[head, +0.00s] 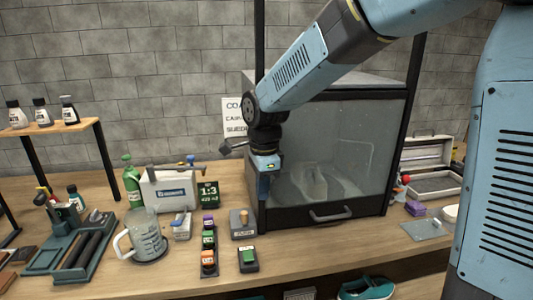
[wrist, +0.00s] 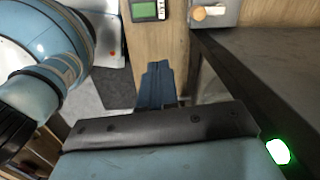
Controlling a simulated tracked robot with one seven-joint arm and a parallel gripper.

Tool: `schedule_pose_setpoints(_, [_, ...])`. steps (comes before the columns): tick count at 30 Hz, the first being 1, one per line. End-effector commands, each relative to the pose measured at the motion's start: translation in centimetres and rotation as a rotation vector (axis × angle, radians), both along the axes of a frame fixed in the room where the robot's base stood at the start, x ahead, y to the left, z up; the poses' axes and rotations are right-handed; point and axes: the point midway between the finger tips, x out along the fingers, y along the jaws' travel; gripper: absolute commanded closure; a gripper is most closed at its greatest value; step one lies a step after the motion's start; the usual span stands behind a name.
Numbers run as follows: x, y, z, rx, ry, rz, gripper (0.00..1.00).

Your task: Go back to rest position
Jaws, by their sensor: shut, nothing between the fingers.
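My gripper (head: 264,185) hangs from my blue arm in the head view, in front of the left edge of the glass-fronted cabinet. It points down above the wooden bench and holds nothing. Whether the gripper touches the cabinet cannot be told from these views.
The glass-fronted cabinet (head: 335,212) stands right of my gripper. Below are a switch box (head: 243,224), a small device with a green screen (head: 248,259) and a row of coloured blocks (head: 208,238). A measuring jug (head: 146,236) and a green bottle (head: 131,182) stand left.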

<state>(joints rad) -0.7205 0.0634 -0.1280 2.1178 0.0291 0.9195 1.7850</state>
Motion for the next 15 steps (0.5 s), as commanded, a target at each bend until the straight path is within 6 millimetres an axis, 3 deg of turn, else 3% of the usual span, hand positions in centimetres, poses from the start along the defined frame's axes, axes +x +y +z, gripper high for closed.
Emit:
schedule_pose_setpoints(3, [-0.3,-4.1,2.5,0.027,-0.048,0.113,1.00])
schedule_pose_setpoints(15, [-4.5,-15.5,8.1,0.004,-0.239,0.537,1.00])
